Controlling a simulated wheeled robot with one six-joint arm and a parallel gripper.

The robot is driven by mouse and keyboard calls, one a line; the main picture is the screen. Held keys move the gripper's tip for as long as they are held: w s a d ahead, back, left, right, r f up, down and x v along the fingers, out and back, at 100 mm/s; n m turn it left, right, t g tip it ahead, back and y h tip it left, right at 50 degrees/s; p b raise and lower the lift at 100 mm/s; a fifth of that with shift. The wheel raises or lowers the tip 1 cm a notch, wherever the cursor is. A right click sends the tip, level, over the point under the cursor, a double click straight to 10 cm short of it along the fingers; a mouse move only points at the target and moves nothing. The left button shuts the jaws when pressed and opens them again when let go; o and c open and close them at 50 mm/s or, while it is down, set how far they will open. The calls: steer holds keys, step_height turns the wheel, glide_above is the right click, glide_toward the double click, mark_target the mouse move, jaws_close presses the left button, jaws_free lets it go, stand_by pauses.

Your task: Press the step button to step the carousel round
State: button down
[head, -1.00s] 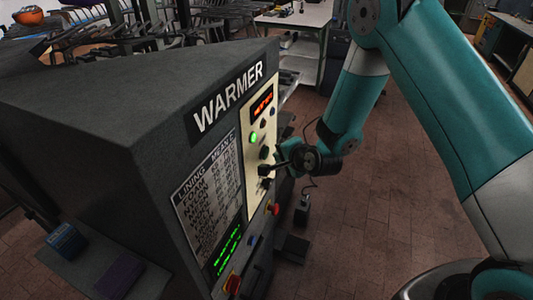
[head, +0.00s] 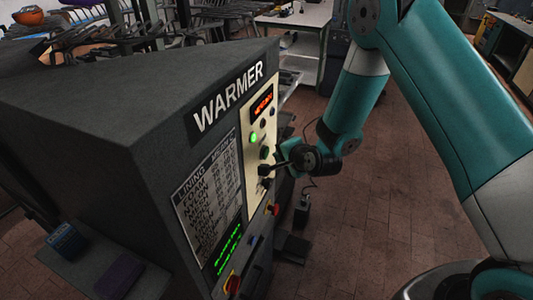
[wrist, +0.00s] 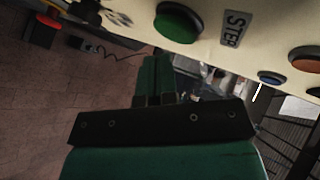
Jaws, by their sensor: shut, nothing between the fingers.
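The green round button (wrist: 178,22) sits on the cream control panel in the wrist view, beside a label (wrist: 235,28) that appears to read STEP. In the head view a dark green button (head: 264,153) shows on the panel of the grey WARMER cabinet (head: 90,105), below a lit green lamp (head: 254,138). My gripper (wrist: 155,62) is shut and empty. Its green fingers point toward the panel, with their tips just below the green button in the wrist view. I see no contact with it. The carousel cannot be made out.
A red display (head: 263,101) tops the panel. A red mushroom button (wrist: 42,30) is at far left. Open brick floor (head: 380,220) lies right of the cabinet.

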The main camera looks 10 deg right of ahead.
steer(key=shift+a, duration=0.1)
steer(key=shift+w+a, duration=0.25)
